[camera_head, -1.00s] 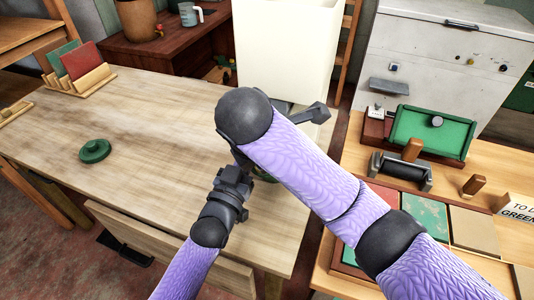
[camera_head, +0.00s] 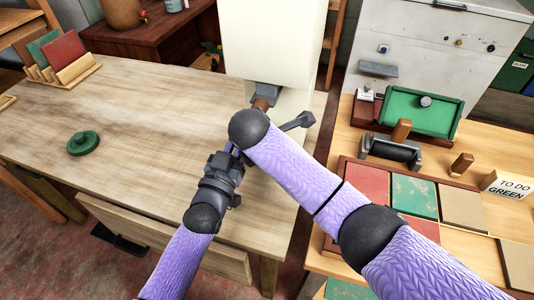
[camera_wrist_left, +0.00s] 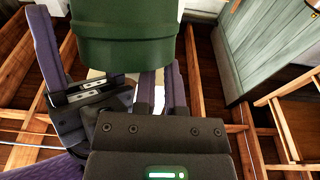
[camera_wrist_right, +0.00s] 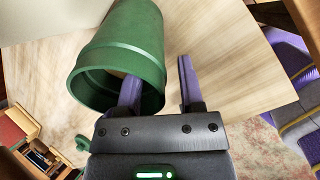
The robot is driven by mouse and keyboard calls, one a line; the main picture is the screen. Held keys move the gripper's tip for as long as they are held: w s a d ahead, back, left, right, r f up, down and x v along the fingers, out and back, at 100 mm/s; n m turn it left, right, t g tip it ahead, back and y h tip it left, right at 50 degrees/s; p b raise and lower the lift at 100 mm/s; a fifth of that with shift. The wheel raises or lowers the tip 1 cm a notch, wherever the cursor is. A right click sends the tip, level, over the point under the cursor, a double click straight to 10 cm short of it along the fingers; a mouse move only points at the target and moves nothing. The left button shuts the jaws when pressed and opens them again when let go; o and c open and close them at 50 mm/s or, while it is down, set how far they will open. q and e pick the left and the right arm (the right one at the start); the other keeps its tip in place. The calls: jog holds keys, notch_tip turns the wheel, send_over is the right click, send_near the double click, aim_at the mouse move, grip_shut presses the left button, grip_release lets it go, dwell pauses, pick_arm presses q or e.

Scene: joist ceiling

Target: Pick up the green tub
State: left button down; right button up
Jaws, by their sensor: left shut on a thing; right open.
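The green tub (camera_wrist_right: 115,55) lies tilted in the right wrist view, its open mouth towards that camera. It fills the top of the left wrist view (camera_wrist_left: 125,35). My left gripper (camera_wrist_left: 160,80) is shut on the tub, though the contact is partly hidden. My right gripper (camera_wrist_right: 158,80) is open; one finger overlaps the tub's mouth and the other is outside its side. I cannot tell whether they touch it. In the head view my arms hide the tub and fingertips. A green lid (camera_head: 83,143) lies on the wooden table (camera_head: 140,110).
A bench at the right holds a green tray (camera_head: 420,112), a roller (camera_head: 392,150), coloured tiles (camera_head: 414,197) and a "TO DO GREEN" sign (camera_head: 508,187). The table's left part is mostly clear.

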jog(key=shift+w+d+f, duration=0.1)
jog(key=shift+w+f, duration=0.2)
jog(key=shift+f, duration=0.35)
pick_arm(q)
jog(key=shift+s+f, duration=0.1)
jog(key=shift+f, duration=0.35)
pick_arm(e)
grip_shut()
dwell(0.6)
pick_arm(q)
jog(key=shift+d+r, duration=0.1)
jog(key=shift+r, duration=0.75)
pick_arm(e)
jog(key=shift+d, duration=0.1)
jog(key=shift+f, duration=0.1)
pick_arm(q)
jog(key=v, duration=0.8)
